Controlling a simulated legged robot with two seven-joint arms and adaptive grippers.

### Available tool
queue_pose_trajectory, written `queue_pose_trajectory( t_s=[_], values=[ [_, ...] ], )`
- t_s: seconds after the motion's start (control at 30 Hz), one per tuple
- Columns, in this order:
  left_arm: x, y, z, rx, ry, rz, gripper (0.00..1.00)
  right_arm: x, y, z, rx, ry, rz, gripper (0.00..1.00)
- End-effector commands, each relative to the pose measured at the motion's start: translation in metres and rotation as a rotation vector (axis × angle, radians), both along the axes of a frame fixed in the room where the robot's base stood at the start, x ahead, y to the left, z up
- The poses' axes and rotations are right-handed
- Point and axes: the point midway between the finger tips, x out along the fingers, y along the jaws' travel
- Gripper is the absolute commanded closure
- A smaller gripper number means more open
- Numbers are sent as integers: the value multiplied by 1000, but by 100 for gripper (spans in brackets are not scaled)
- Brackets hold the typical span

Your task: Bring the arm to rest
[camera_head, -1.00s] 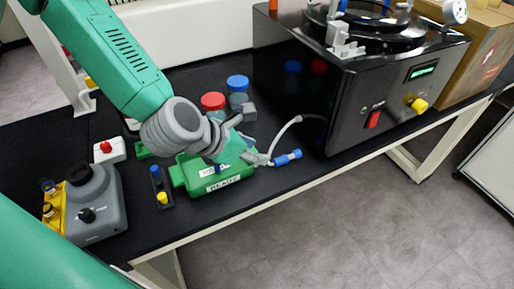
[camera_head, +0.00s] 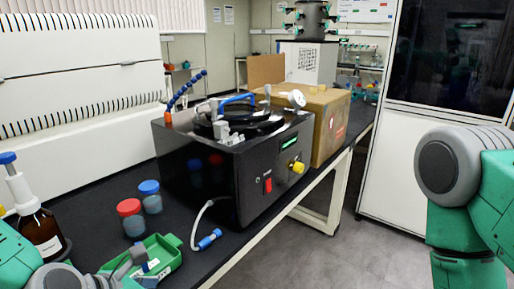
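My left arm comes in at the bottom left corner. Its grey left gripper (camera_head: 143,269) is at the lower edge of the head view, over the green tray (camera_head: 163,251), with its fingers apart and nothing seen between them. Part of this gripper is cut off by the frame edge. I cannot tell whether it touches the tray. My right arm (camera_head: 462,190) is at the right edge, bent, with its lower part running down out of the picture. The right gripper is out of view.
The black freeze dryer (camera_head: 213,176) stands on the dark bench, with a hose ending in a blue connector (camera_head: 209,239). A red-capped jar (camera_head: 131,218), blue-capped jar (camera_head: 150,197) and brown bottle (camera_head: 42,232) stand left. A cardboard box (camera_head: 328,124) is behind. Floor is clear at right.

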Motion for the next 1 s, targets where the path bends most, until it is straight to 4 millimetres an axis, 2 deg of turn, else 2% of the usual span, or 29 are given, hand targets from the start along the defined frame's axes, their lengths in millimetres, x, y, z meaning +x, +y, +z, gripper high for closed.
queue_pose_trajectory(
  t_s=[0.07, 0.37, 0.67, 0.77, 0.9, 1.0],
  values=[
    [-3, 0, -2, 13, -1, -13, 61, -1, 0, 0, 0, 1, 0, 57],
    [-25, 3, -39, 222, -11, -247, 61, 0, 0, 0, 0, -1, 0, 57],
    [-70, 14, -91, 531, -38, -675, 61, 0, 0, -1, 0, 0, 0, 57],
    [-93, 22, -115, 669, -52, -916, 61, 0, 0, -1, 0, 0, 0, 57],
    [-137, 42, -153, 881, -98, -1400, 61, 0, 0, -2, 0, 0, 0, 57],
    [-166, 58, -173, 987, -151, -1761, 61, 0, 0, -2, 0, 0, 0, 57]
  ],
)
